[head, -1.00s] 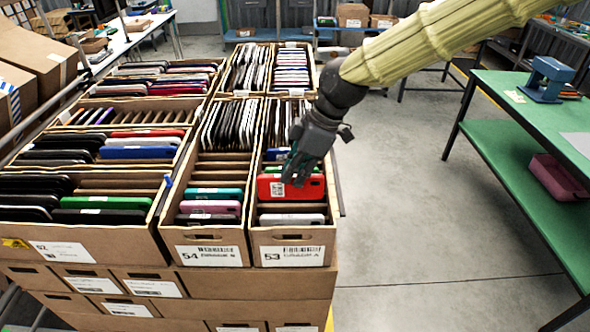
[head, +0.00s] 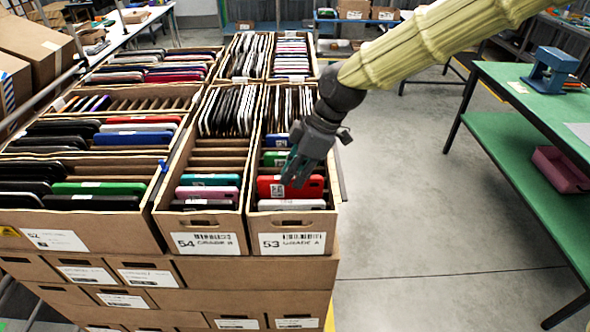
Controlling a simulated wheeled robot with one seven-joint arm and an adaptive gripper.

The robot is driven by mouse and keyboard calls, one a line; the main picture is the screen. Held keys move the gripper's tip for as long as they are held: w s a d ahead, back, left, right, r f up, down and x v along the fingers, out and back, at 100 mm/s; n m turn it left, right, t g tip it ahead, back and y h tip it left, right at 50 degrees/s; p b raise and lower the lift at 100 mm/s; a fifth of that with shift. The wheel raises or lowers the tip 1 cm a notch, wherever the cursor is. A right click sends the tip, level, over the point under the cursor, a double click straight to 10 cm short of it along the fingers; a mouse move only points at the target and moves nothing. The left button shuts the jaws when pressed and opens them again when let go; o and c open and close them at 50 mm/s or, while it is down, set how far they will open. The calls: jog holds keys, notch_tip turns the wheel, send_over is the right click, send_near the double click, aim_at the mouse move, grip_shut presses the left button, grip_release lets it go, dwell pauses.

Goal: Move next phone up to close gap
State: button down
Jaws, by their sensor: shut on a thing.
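The fingers cover part of the red phone. Farther back in carton 53 is a row of thin upright phones (head: 283,105).
Carton 54 (head: 172,222) stands directly to the left, with teal, pink and black phones at its front and bare slots behind them. More phone cartons lie left and behind. Open floor (head: 410,210) and a green table (head: 545,120) are to the right.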

jog(key=shift+f+b, duration=0.5)
jog(key=shift+f, duration=1)
jog(key=shift+f, duration=0.25)
dwell(0.4)
jog(key=c, duration=1.4)
grip_release()
jog(key=v, duration=1.2)
jog(key=shift+d, duration=0.1)
jog(key=shift+w, duration=0.1)
notch_tip(320, 180, up, 7)
jog(key=p, duration=0.6)
jog(key=shift+d, duration=0.1)
